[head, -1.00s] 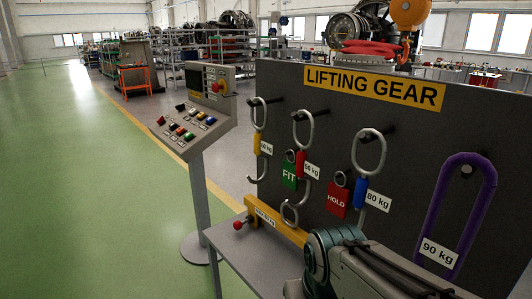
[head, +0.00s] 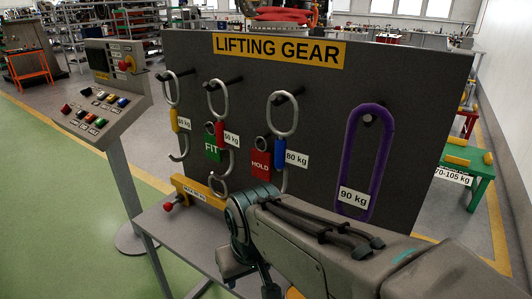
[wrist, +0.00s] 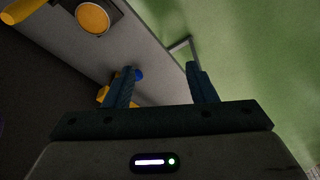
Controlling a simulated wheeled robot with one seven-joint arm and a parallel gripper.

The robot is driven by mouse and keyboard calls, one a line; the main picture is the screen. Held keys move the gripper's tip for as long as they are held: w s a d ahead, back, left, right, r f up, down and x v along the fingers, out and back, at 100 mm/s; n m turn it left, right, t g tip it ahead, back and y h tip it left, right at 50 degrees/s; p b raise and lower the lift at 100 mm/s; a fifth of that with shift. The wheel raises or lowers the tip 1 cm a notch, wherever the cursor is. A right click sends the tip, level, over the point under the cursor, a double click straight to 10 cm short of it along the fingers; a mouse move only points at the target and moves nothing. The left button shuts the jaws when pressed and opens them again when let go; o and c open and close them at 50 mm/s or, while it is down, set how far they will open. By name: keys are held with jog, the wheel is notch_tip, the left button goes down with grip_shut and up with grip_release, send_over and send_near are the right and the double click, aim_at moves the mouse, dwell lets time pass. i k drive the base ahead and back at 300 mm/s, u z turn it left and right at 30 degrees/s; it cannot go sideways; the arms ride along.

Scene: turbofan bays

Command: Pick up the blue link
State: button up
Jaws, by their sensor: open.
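The blue link is a steel hook link with a blue sleeve (head: 279,153). It hangs from a peg on the dark board in the head view, beside an "80 kg" label and a red HOLD tag (head: 261,163). My arm covers the area below its lower end. In the wrist view my gripper (wrist: 160,66) has its two fingers apart with nothing held between them. A small blue thing (wrist: 138,74) shows beside the left finger; I cannot tell whether it belongs to the link.
The LIFTING GEAR board (head: 400,95) also holds a yellow-sleeved link (head: 174,121), a red-sleeved link (head: 219,134) and a purple loop (head: 352,150). A yellow bar (head: 200,192) lies on the bench below. A button console (head: 103,108) stands left. Green floor is clear at front left.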

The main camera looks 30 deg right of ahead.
aim_at(282, 155)
jog(key=u, duration=1.45)
jog(key=i, duration=1.8)
jog(key=z, duration=3.5)
